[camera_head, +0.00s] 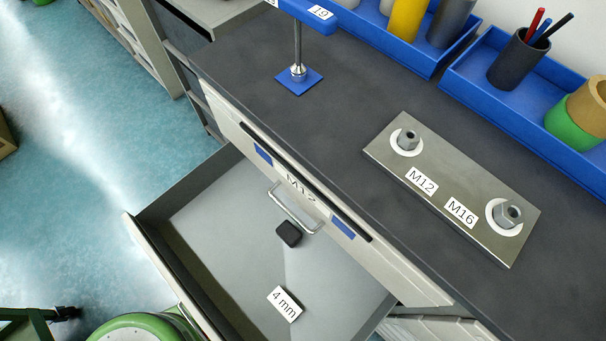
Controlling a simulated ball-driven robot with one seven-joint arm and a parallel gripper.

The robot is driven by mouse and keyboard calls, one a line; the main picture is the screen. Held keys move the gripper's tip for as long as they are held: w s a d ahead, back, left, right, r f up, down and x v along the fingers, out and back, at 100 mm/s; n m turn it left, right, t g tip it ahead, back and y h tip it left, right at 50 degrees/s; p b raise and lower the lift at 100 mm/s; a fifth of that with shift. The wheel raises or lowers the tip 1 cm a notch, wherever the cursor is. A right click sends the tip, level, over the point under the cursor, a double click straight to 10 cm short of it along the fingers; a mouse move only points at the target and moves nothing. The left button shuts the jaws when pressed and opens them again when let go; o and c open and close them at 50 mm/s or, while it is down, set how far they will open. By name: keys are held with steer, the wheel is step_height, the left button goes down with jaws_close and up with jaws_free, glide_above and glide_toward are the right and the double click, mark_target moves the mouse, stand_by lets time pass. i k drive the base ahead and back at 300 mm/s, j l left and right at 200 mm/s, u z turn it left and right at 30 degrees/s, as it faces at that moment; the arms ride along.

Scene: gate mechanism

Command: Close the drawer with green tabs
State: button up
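An open drawer (220,220) sticks out from the workbench toward the lower left, below a drawer front with blue tabs. I look down into its grey inside. Its front panel (155,262) is seen from above and behind, so its outer face and any tabs on it are hidden. A small black block (288,234) and a "4 mm" label (284,304) lie in it. The upper drawer front (235,122), with blue tabs (263,154), a metal handle (291,208) and an "M12" label, looks shut. No green tabs show. My gripper is not in view.
The dark bench top (330,130) carries a metal plate (455,185) with two nuts, labelled M12 and M16, and blue bins (525,95) along the back. A post stands on a blue base (299,82). Teal floor (60,190) is open to the left.

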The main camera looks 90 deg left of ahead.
mark_target(211, 236)
steer(key=u, duration=1.8)
steer(key=l+u, duration=0.1)
steer(key=u, duration=0.35)
steer(key=l+u, duration=0.1)
steer(key=u, duration=0.35)
steer(key=k+u, duration=0.1)
steer(key=u, duration=0.35)
steer(key=k+l+u, duration=0.1)
steer(key=u, duration=0.35)
steer(key=k+l, duration=0.3)
steer(key=k, duration=0.15)
steer(key=k+l, duration=0.3)
steer(key=k, duration=0.2)
steer(key=k+l, duration=0.65)
steer(key=k, duration=0.3)
steer(key=l+u, duration=0.35)
steer(key=u, duration=0.15)
steer(key=k+l+u, duration=0.15)
steer(key=l+u, duration=0.15)
steer(key=u, duration=0.15)
